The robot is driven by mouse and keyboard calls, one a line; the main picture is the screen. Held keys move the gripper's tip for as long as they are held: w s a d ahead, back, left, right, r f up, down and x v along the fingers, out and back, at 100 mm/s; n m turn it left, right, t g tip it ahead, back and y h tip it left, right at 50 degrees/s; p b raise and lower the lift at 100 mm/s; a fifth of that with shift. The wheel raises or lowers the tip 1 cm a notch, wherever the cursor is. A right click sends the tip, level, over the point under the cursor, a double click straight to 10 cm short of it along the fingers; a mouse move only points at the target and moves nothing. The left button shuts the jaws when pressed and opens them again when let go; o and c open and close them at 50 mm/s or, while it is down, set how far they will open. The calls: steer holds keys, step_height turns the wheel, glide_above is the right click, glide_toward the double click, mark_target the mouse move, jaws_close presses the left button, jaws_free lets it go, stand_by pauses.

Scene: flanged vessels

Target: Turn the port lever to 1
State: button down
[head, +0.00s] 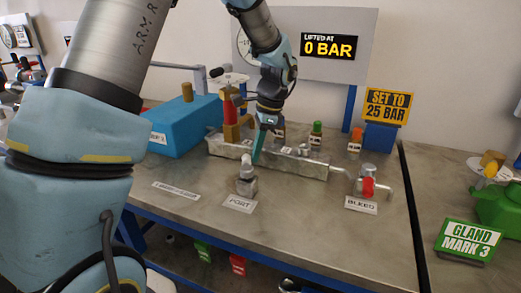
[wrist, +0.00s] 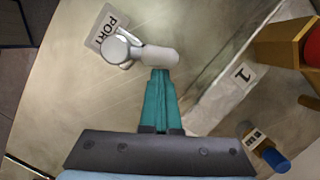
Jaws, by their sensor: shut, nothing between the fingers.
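The port lever (head: 246,180) is a grey metal fitting with a short rounded handle, standing on the bench behind the PORT label (head: 240,203). In the wrist view the port lever (wrist: 158,56) has its handle pointing right from the pivot, beside the PORT label (wrist: 107,31). A white label marked 1 (wrist: 243,75) lies farther right, on the metal block. My gripper (head: 256,160) has teal fingers pressed together and empty. In the wrist view my gripper (wrist: 161,73) has its tips just below the handle's free end; I cannot tell whether they touch.
A long metal manifold block (head: 300,166) runs behind the lever. A red BLEED valve (head: 367,187) stands to the right and a blue box (head: 183,130) to the left. A wooden piece (wrist: 285,45) rises at the right of the wrist view. The display (head: 329,46) reads 0 BAR.

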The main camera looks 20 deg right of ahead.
steer(key=shift+w+a+p, duration=0.4)
steer(key=shift+a, duration=0.25)
steer(key=shift+w, duration=0.1)
stand_by(0.3)
steer(key=shift+d, duration=0.2)
steer(key=d+r+b, duration=0.1)
steer(key=d+r, duration=0.5)
steer(key=r, duration=0.3)
steer(key=shift+s+r, duration=0.25)
steer(key=shift+r, duration=0.05)
